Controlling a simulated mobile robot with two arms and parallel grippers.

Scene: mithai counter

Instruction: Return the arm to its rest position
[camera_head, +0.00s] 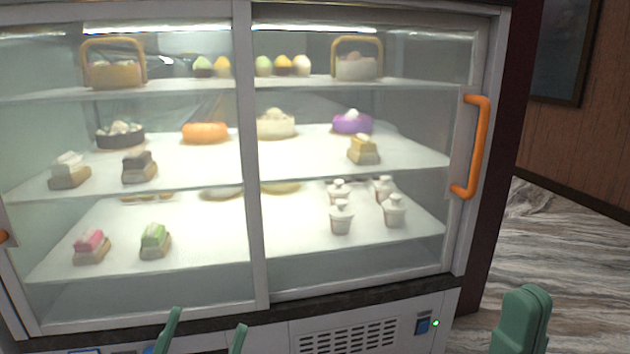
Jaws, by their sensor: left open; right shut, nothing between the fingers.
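My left gripper (205,338) shows at the bottom edge, left of centre. Its two green fingers stand apart with nothing between them, in front of the lower edge of the display case (255,160). My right gripper (523,320) shows at the bottom right. Its green fingers are together and hold nothing, in front of the marbled floor. Both arms are out of view below the frame. The case's sliding glass doors look shut, and an orange handle (480,147) is on the right door.
Inside the case, shelves hold cakes, handled baskets, sweets and several small white pots (341,216). A vent grille (347,340) and a blue switch (422,326) are on the base panel. The floor (570,250) at right is clear. A wooden wall (570,148) stands behind.

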